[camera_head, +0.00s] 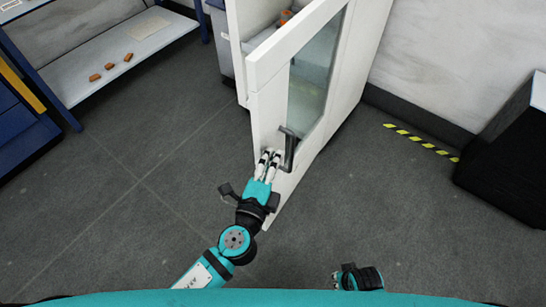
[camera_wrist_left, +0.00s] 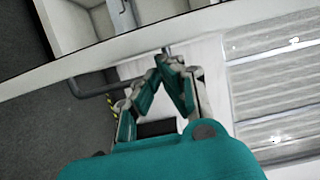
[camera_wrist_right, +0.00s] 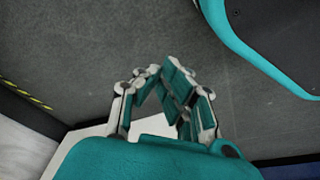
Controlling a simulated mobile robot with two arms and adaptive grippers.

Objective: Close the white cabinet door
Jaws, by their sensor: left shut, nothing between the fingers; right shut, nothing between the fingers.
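The white cabinet door (camera_head: 267,110) stands swung open, with a glass window and a dark handle (camera_head: 289,148) low on its face. My left gripper (camera_head: 270,155) is shut and empty, with its fingertips at the door beside the handle. Whether they touch the door I cannot tell. In the left wrist view the fingers (camera_wrist_left: 170,62) point at the white door, and the handle (camera_wrist_left: 92,86) lies to their left. Behind the door the cabinet (camera_head: 262,12) interior shows in part. My right gripper (camera_wrist_right: 165,72) is shut and empty above bare floor, low near my body.
A blue-framed shelf (camera_head: 125,55) with several small orange blocks stands at the upper left. A black box (camera_head: 505,160) stands at the right, near yellow-black floor tape (camera_head: 420,142). The grey floor (camera_head: 130,170) to the left of the door is clear.

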